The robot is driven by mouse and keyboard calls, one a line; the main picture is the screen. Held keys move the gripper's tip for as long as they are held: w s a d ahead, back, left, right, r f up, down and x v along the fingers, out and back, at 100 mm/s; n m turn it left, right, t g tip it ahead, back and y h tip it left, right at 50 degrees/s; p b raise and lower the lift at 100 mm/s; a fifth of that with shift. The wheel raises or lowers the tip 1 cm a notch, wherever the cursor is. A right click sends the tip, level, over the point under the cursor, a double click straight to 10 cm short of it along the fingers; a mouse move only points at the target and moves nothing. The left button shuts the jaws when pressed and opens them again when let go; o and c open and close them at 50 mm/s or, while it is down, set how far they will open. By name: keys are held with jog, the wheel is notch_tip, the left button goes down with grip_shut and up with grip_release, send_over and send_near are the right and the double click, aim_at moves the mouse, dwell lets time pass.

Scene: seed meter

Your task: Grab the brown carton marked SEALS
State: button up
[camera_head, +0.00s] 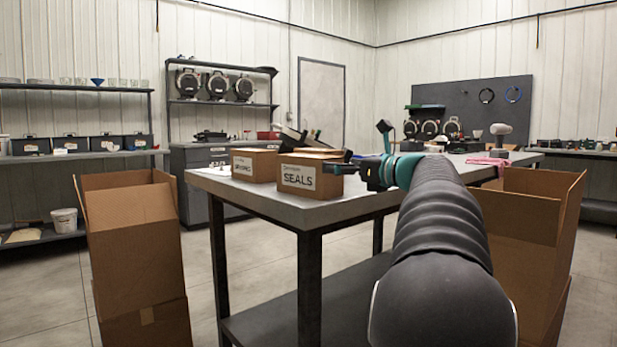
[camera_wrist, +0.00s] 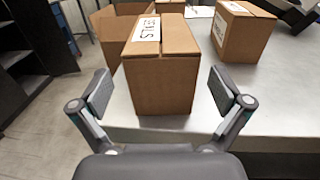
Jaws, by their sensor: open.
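The brown SEALS carton (camera_head: 309,177) stands upright on the near part of the grey-topped table (camera_head: 247,195), its white label facing the head camera. In the wrist view the carton (camera_wrist: 162,82) stands just ahead, between and beyond my two fingertips, near the table edge. My gripper (camera_wrist: 162,96) is open, with a finger on each side and a visible gap to the carton. In the head view my gripper (camera_head: 352,168) is at the carton's right side, partly hidden by my arm.
Another labelled carton (camera_head: 254,164) stands left of the SEALS carton; a carton also shows at right in the wrist view (camera_wrist: 242,32). Large open cardboard boxes stand left (camera_head: 138,240) and right (camera_head: 528,230) of the table. A pink cloth (camera_head: 487,162) lies farther along the tabletop.

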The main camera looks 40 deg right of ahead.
aim_at(309, 175)
jog(key=shift+w+a+r, duration=0.1)
jog(key=shift+w+a, duration=0.1)
jog(key=shift+w, duration=0.95)
jog(key=shift+w+a+f, duration=0.1)
jog(key=shift+w+a, duration=0.05)
jog(key=shift+w, duration=1)
jog(key=shift+w+a+r, duration=0.1)
jog(key=shift+w+a, duration=0.1)
jog(key=shift+w, duration=0.95)
jog(key=c, duration=1.4)
